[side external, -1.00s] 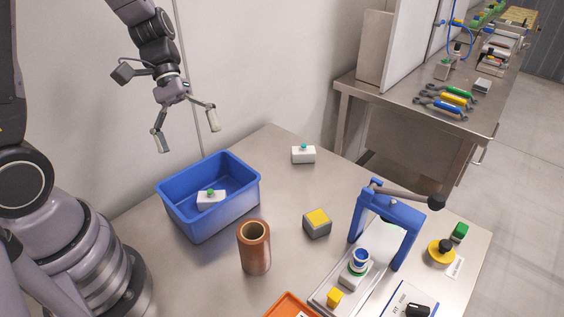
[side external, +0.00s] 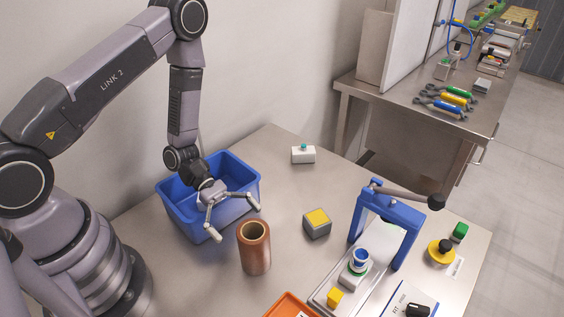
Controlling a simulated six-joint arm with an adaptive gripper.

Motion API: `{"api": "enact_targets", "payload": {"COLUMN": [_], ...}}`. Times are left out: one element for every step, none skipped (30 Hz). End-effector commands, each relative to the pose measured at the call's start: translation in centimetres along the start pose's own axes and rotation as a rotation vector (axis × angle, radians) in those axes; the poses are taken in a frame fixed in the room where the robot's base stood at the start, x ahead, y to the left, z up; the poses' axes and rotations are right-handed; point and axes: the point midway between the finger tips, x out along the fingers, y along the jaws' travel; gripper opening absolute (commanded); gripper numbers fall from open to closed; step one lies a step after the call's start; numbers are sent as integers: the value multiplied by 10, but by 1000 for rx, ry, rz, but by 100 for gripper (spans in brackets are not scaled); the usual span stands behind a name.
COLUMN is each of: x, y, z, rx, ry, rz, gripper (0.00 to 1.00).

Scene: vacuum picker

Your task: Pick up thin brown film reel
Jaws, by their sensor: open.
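The brown film reel (side external: 255,256) is a hollow brown cylinder standing upright on the steel table, just in front of the blue bin. Its round top opening faces up. My gripper (side external: 236,221) is open, with its two fingers spread apart. In the picture it is just above and to the left of the reel's top, over the near edge of the bin. Nothing is between the fingers, and I cannot tell how far they are from the reel.
The blue bin (side external: 167,190) is behind my gripper. A grey block with a yellow top (side external: 317,224) stands right of the reel. A blue lever press (side external: 404,217) is further right, and an orange tray (side external: 290,306) is at the front. A white button box (side external: 303,155) stands at the back.

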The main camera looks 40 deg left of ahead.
Motion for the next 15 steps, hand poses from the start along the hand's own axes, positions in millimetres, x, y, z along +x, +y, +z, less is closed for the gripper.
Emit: {"api": "enact_targets", "payload": {"x": [10,14,20,23,26,29,30,31,31,31,31,31,31,31,31], "y": [-2,-1,-1,-1,-1,0,0,0,0,0,0,0,0,0,0], "z": [0,0,0,0,0,0,0,0,0,0,0,0,0,0,0], "rx": [0,1,1,1,2,1,1,1,1,1,1,1,1,1,1], "ry": [0,1,1,1,0,0,0,1,1,1,1,1,1,1,1], "rz": [-6,-6,-6,-5,-4,-2,-2,-2,-1,-1,0,0,0,0,0], "gripper": [99,99,99,99,99,99,99,99,99,99,99,99,99,99,95]}}
